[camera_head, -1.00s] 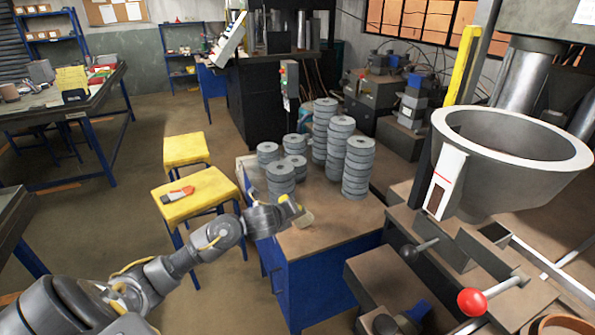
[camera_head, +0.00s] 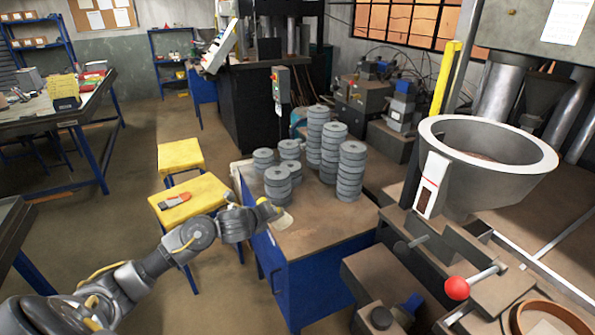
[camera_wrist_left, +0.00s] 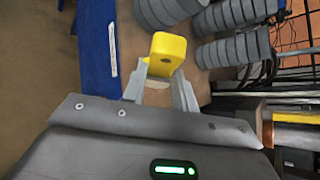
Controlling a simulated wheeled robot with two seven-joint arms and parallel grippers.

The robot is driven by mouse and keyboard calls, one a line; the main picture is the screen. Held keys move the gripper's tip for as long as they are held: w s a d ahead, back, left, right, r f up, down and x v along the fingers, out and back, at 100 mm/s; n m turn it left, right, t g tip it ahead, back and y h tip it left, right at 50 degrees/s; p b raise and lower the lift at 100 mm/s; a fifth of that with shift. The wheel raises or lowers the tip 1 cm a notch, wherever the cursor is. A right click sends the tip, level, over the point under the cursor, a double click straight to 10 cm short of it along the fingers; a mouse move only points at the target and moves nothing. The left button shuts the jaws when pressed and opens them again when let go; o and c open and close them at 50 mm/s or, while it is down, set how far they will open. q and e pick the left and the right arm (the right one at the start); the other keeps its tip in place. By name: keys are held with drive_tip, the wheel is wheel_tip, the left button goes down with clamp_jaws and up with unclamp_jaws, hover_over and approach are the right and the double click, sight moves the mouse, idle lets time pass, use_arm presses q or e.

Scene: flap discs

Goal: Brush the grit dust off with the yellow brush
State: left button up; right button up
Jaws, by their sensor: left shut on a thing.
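My left gripper (camera_head: 257,214) is shut on the yellow brush (camera_head: 267,206). It holds the brush low over the near left part of the blue bench's brown top (camera_head: 325,232). The brush's pale end (camera_head: 284,221) points down to the right; I cannot tell if it touches the top. In the left wrist view the yellow brush handle (camera_wrist_left: 167,52) stands between the fingers (camera_wrist_left: 160,82). Grit dust cannot be told apart from the brown surface. My right gripper is not in view.
Stacks of grey flap discs (camera_head: 337,155) stand on the bench just behind the brush. Two yellow stools (camera_head: 187,200) are at the left, one with an orange-handled tool (camera_head: 174,198). A machine with a grey hopper (camera_head: 487,150) and red knob (camera_head: 457,288) is at the right.

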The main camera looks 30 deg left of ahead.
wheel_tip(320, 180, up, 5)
drive_tip(key=p, duration=0.4)
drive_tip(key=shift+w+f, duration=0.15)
idle(0.4)
